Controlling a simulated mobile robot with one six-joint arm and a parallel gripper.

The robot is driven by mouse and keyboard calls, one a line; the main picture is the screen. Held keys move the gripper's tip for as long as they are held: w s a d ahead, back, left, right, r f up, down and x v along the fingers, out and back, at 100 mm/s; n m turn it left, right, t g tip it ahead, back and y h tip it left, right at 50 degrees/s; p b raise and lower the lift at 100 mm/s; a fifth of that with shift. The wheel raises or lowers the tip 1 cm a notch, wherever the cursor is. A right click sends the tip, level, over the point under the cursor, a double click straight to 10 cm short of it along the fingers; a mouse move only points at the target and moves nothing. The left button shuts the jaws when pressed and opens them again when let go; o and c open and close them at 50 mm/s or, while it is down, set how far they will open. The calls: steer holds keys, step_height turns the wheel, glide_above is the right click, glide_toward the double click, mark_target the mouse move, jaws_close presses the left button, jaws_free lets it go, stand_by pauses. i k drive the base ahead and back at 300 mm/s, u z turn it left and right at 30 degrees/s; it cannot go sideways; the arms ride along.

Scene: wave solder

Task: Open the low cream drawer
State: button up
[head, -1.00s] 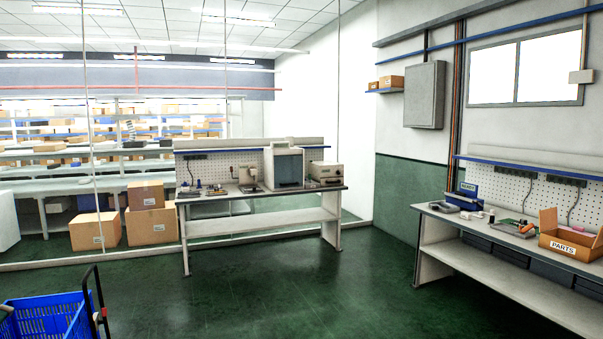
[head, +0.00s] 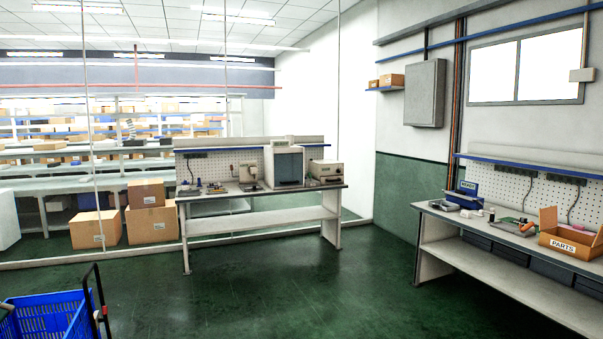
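I see no low cream drawer in the head view. The right workbench (head: 432,210) has several dark drawers (head: 522,259) under its top, and they look shut. The far workbench (head: 262,224) shows an open lower shelf and no cream drawer that I can make out. My gripper is not in view.
A blue crate (head: 45,315) with a dark handle stands at the lower left. Cardboard boxes (head: 152,222) are stacked left of the far bench. An open parts box (head: 571,238) sits on the right bench. The green floor (head: 300,290) between the benches is clear.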

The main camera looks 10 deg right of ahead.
mark_target(328, 178)
steer(key=z, duration=0.15)
steer(key=i, duration=0.95)
steer(key=z, duration=0.4)
steer(key=i, duration=1.8)
steer(key=z, duration=0.3)
steer(key=i, duration=2)
steer(key=u, duration=0.25)
steer(key=i, duration=1.85)
steer(key=u, duration=0.6)
steer(key=i, duration=1.9)
steer(key=u, duration=0.4)
